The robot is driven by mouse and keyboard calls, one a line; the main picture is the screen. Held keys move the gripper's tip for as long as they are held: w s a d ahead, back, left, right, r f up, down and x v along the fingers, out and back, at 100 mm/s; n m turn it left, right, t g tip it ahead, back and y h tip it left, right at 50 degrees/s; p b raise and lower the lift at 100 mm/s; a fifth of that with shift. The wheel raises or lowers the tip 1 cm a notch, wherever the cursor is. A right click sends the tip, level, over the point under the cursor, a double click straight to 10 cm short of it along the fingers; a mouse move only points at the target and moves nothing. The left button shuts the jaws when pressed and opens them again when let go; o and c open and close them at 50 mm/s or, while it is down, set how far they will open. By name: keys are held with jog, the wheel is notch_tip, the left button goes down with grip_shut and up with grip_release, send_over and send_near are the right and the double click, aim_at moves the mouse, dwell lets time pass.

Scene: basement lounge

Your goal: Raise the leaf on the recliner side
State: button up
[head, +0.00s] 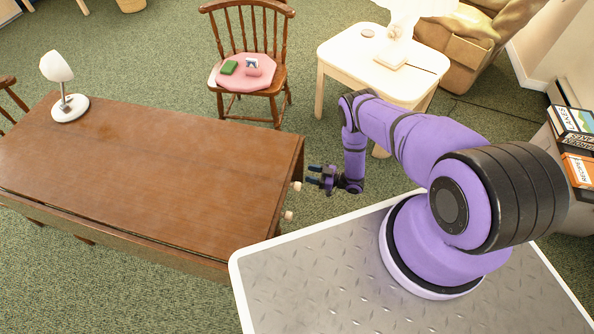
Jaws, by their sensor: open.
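A brown wooden drop-leaf table (150,170) fills the left. Along its near long side a panel (130,248) hangs down below a dark seam. The far long side, toward the tan recliner (468,45), is mostly hidden by the tabletop, so I cannot clearly see a leaf there. Two pale wooden knobs stick out at the table's right end, a far knob (297,186) and a near knob (289,215). My gripper (309,178) is open, its dark fingers pointing left, just right of the far knob. I cannot tell whether they touch it.
A white lamp (68,95) stands on the table's far left. A wooden chair (248,50) with a pink cushion holding small items stands behind the table. A cream side table (345,52) stands behind my arm. A shelf with books (575,120) is at right. Green carpet is free between.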

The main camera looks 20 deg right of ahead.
aim_at(297, 171)
jog(key=shift+x, duration=3.15)
grip_shut()
